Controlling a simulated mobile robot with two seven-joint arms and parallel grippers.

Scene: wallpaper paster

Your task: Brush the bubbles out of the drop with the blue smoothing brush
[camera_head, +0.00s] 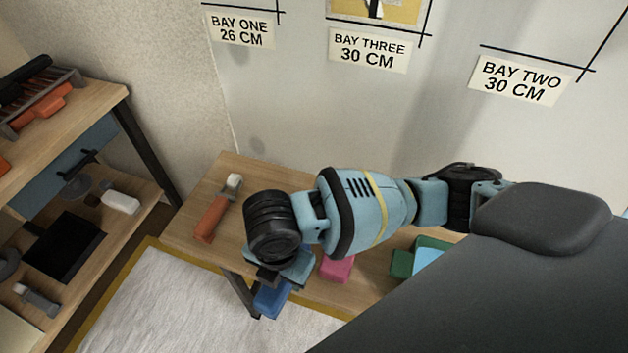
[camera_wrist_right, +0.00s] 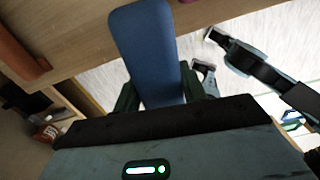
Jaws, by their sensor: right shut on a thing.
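My right gripper (camera_head: 272,283) is shut on the blue smoothing brush (camera_head: 270,302), at the front edge of the wooden bench. In the right wrist view the brush (camera_wrist_right: 147,50) stands up between the two dark fingers as a broad blue piece; its bristles cannot be made out. A yellow patterned piece with a dark figure (camera_head: 403,12), perhaps the drop, is on the wall above the bay three label and cut off by the top edge. No bubbles can be made out. My left gripper does not show in the head view.
The bench (camera_head: 190,226) holds an orange-handled tool (camera_head: 211,218), a pink block (camera_head: 337,268) and a green item (camera_head: 402,264). A shelf unit (camera_head: 108,98) with tools stands at the left. A pale floor sheet (camera_head: 160,305) lies in front. The wall under the labels is bare.

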